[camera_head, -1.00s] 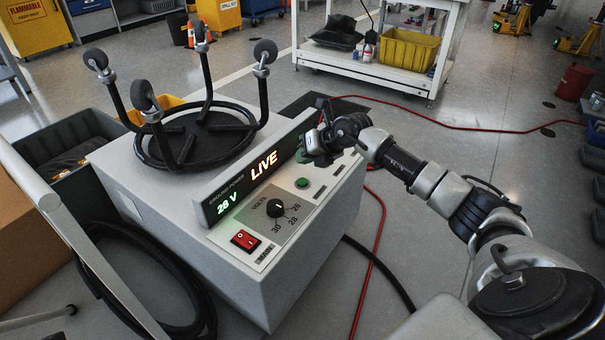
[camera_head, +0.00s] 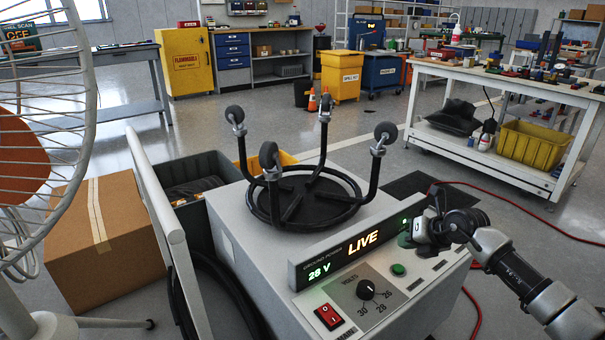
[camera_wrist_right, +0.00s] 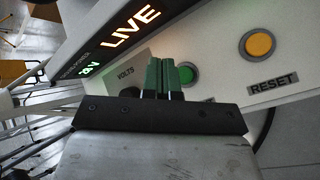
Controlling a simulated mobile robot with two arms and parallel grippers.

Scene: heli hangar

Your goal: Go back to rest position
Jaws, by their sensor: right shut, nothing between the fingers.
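My right gripper (camera_head: 428,232) is above the right end of the grey ground power unit's (camera_head: 250,245) panel, by the display. In the right wrist view its fingers (camera_wrist_right: 162,80) are shut and empty, in front of the panel with a green button (camera_wrist_right: 187,73) and an amber button (camera_wrist_right: 258,43) marked RESET. I cannot tell if it touches the unit. The display (camera_head: 350,252) reads LIVE and 28 V. The black volts knob (camera_head: 366,289) and the red rocker switch (camera_head: 328,316) show below it. My left gripper does not show.
An upside-down black wheeled stool base (camera_head: 305,197) lies on the unit. A cardboard box (camera_head: 110,240) and a cage fan (camera_head: 30,150) stand at left. A white workbench (camera_head: 500,85) with a yellow bin (camera_head: 533,146) is at back right. A red hose (camera_head: 520,207) crosses the floor.

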